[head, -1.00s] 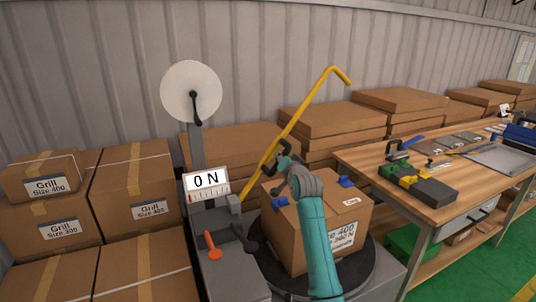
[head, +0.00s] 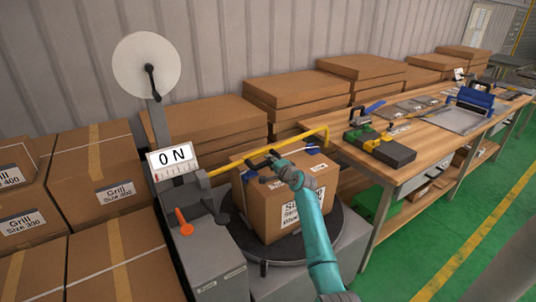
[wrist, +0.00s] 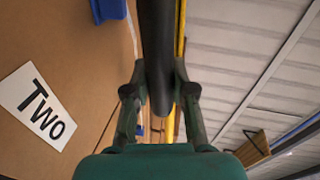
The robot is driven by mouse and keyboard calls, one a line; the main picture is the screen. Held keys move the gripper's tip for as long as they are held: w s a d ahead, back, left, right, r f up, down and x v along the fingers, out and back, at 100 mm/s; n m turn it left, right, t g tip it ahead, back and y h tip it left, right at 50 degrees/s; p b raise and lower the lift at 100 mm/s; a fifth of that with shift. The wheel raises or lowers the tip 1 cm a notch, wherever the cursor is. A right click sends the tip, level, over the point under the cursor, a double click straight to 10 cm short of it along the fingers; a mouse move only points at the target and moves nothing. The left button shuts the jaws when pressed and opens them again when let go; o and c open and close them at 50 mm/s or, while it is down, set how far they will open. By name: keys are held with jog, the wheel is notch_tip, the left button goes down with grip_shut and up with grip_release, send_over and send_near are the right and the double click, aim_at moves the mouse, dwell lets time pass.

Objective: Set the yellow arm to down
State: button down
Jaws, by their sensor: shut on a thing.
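The yellow arm (head: 226,168) is a long bent bar on the grey machine. In the head view it lies low and close to level, rising slightly to the right across the carton, with its far end bent downward. It shows as a yellow strip in the wrist view (wrist: 181,28). My gripper (head: 268,161) is at the bar over the carton. In the wrist view its fingers (wrist: 160,92) are closed around a black handle (wrist: 157,45) beside the yellow bar. Where the handle joins the bar is hidden.
A taped carton (head: 262,208) stands on a dark round turntable (head: 340,235) under the bar. The machine has an ON sign (head: 172,158), an orange lever (head: 184,220) and a white roll (head: 140,62). A wooden workbench (head: 440,150) stands to the right.

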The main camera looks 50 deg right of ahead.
jog(key=shift+f+m, duration=0.4)
jog(key=shift+f, duration=0.65)
jog(key=c, duration=0.9)
grip_release()
jog(key=shift+c, duration=0.2)
jog(key=shift+r, duration=0.1)
jog(key=v, duration=1.2)
